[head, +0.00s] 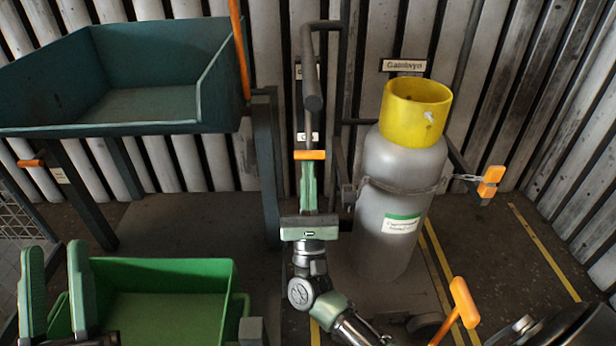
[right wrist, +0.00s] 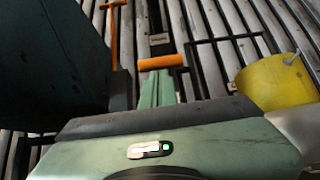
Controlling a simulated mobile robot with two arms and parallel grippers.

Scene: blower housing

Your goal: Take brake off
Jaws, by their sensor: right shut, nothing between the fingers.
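Several orange handles are in view, and none is readably marked as the brake. A short orange crossbar (head: 310,155) shows right at the tips of my right gripper (head: 309,168); it also shows in the right wrist view (right wrist: 160,62). The green fingers of that gripper (right wrist: 157,84) are together with nothing between them. I cannot tell whether they touch the bar. A long orange lever (head: 239,48) rises beside the teal tray. An orange T-handle (head: 464,302) stands at lower right. My left gripper (head: 54,256) is open and empty at lower left, its two fingers upright and apart.
A grey gas cylinder with a yellow cap (head: 415,103) stands right of my right gripper, chained, with an orange clip (head: 490,182). The teal tray (head: 150,128) is upper left, a green bin (head: 160,271) below it. A dark pipe frame (head: 312,100) stands behind the gripper.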

